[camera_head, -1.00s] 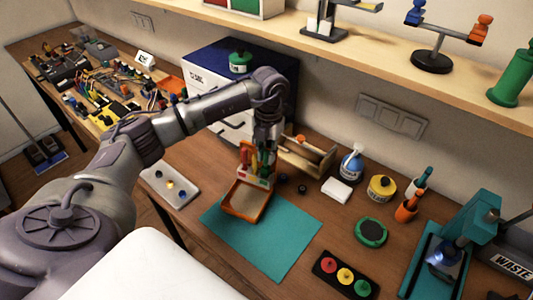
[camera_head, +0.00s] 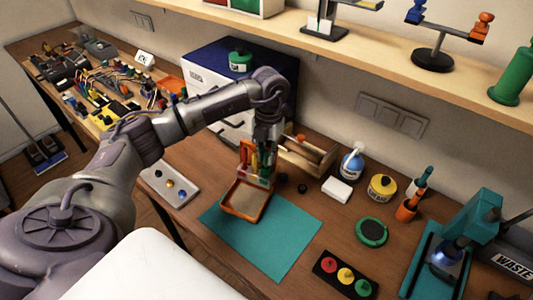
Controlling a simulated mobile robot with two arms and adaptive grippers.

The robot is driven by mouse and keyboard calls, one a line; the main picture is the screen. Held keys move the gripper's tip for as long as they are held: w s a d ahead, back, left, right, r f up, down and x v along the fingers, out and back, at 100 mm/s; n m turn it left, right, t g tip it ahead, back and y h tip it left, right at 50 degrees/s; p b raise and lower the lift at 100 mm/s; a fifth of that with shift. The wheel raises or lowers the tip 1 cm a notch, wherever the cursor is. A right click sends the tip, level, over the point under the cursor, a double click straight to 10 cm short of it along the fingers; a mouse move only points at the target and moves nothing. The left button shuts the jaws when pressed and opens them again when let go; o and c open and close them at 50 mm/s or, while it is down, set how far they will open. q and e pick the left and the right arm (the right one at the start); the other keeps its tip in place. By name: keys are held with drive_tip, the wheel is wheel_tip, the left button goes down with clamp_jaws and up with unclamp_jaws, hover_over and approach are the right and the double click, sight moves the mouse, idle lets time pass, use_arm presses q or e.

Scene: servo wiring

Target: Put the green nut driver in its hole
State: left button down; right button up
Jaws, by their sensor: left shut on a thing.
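My left gripper (camera_head: 265,147) points straight down over a small driver rack (camera_head: 258,180) at the back of the teal mat. It is shut on the green nut driver (camera_head: 269,160), whose green handle shows just below the jaws, upright at the rack's right side. A red-handled driver (camera_head: 245,152) and a yellow-handled one (camera_head: 254,162) stand in the rack to its left. The holes and the green driver's lower end are too small and covered to tell how deep it sits. My right gripper is not in view.
An orange-rimmed tray (camera_head: 245,201) lies right in front of the rack on the teal mat (camera_head: 263,240). A wooden box (camera_head: 308,157) stands close behind at right, with a blue drawer cabinet (camera_head: 215,62) behind the arm. The mat's front right is clear.

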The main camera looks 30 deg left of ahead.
use_arm(q)
drive_tip(key=shift+f, duration=0.15)
drive_tip(key=shift+r, duration=0.45)
drive_tip(key=shift+f+b, duration=0.3)
drive_tip(key=shift+f, duration=0.2)
idle(1.6)
drive_tip(key=shift+r, duration=0.2)
drive_tip(key=shift+r+p, duration=0.3)
drive_tip(key=shift+r, duration=0.1)
drive_tip(key=shift+w+r+p, duration=0.15)
drive_tip(key=shift+r+p, duration=0.6)
drive_tip(key=shift+r, duration=0.45)
drive_tip(key=shift+w+r+p, duration=0.1)
drive_tip(key=shift+r+p, duration=0.65)
drive_tip(key=shift+r, duration=0.45)
